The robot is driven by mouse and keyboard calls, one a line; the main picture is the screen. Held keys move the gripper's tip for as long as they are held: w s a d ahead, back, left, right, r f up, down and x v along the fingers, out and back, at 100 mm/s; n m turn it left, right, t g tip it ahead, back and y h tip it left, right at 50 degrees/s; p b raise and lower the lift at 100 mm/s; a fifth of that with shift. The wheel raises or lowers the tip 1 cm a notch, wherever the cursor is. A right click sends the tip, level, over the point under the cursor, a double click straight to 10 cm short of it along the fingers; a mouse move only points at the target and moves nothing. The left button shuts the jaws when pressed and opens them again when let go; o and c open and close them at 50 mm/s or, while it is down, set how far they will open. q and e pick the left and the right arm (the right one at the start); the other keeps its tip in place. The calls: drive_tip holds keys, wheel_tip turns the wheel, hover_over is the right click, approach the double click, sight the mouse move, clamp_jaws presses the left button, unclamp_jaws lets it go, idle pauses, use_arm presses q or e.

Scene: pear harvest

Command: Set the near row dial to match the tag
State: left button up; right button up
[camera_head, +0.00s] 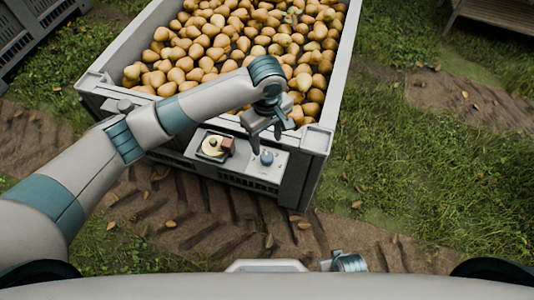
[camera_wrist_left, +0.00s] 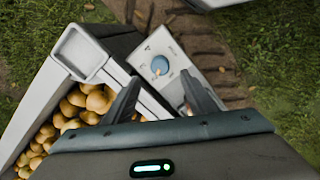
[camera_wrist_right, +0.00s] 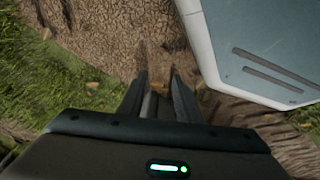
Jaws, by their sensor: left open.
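A blue round dial (camera_head: 267,158) sits on a pale grey panel (camera_head: 263,173) on the near wall of the pear crate. The dial (camera_wrist_left: 160,65) also shows in the left wrist view, with small marks around it too small to read. My left gripper (camera_head: 266,143) is open and empty, just above the dial and apart from it. In the left wrist view its fingertips (camera_wrist_left: 160,77) point toward the panel, with the dial just beyond the gap. I cannot make out a readable tag.
The large grey crate (camera_head: 328,110) is full of pears (camera_head: 240,38). Beside the panel is a tray holding a yellowish round thing (camera_head: 213,146) and a reddish-brown block (camera_head: 228,147). Another grey crate (camera_head: 30,30) stands far left, a wooden bench (camera_head: 495,12) far right. Grass lies right.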

sight(267, 156)
use_arm(q)
wheel_tip(267, 156, down, 7)
drive_tip(key=shift+r, duration=0.1)
drive_tip(key=shift+f, duration=0.65)
use_arm(e)
drive_tip(key=shift+a+r, duration=0.1)
drive_tip(key=shift+r, duration=0.7)
drive_tip(key=shift+w, duration=0.1)
use_arm(q)
drive_tip(key=c, duration=0.9)
drive_tip(key=shift+c, duration=0.7)
use_arm(e)
drive_tip(key=shift+w+r, duration=0.15)
drive_tip(key=shift+w, duration=0.3)
